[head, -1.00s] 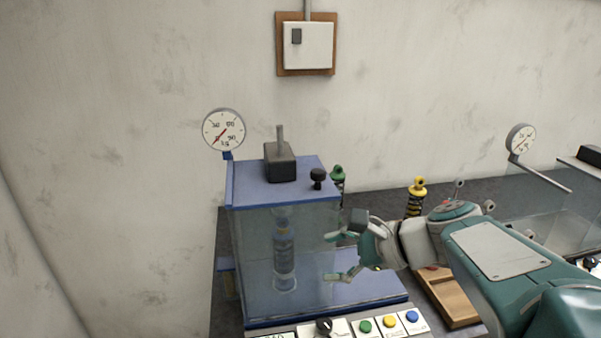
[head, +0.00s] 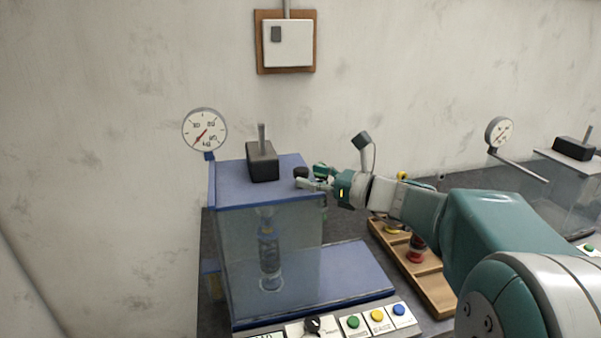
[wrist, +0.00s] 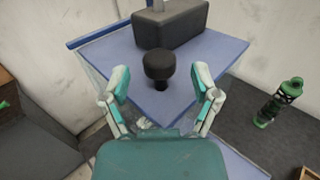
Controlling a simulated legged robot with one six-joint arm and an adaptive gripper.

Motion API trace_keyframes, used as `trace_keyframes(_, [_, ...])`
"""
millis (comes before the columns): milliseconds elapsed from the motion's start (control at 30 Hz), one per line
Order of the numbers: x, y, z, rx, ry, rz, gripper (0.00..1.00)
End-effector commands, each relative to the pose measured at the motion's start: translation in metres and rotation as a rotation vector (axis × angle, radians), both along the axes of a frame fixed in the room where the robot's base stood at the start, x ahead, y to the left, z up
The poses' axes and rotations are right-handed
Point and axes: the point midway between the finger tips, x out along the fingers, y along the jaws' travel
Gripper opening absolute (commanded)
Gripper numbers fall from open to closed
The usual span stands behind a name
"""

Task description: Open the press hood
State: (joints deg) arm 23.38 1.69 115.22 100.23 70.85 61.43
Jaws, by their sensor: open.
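The press hood (head: 265,183) is a blue-topped box with clear walls, shut over a blue spring unit (head: 268,250). A black knob (wrist: 160,68) stands upright on its top near the right front corner; in the head view the knob (head: 300,173) is partly covered by my fingers. My gripper (head: 312,179) is at the right edge of the hood top, level with the knob. In the wrist view my gripper (wrist: 162,90) is open, with the knob just beyond and between its two fingertips, apart from both.
A dark block (head: 262,161) with a rod sits on the hood top behind the knob. A gauge (head: 204,130) stands at the left. A button panel (head: 375,318) lies in front. A green shock absorber (wrist: 283,103) and a wooden tray (head: 437,290) are to the right.

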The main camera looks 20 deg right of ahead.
Motion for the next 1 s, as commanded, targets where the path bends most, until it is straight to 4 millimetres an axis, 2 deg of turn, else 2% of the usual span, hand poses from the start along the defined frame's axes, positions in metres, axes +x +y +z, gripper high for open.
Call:
trace_keyframes(200, [0.016,0.016,0.0,-0.001,-0.001,0.001,0.79])
trace_keyframes(500, [0.018,0.018,0.0,-0.002,-0.001,0.0,0.79])
trace_keyframes(667, [0.018,0.018,0.0,-0.002,-0.001,0.0,0.07])
trace_keyframes(700, [0.018,0.018,0.0,-0.002,-0.001,0.0,0.0])
trace_keyframes(1000, [0.018,0.012,0.0,-0.001,0.0,-0.002,0.0])
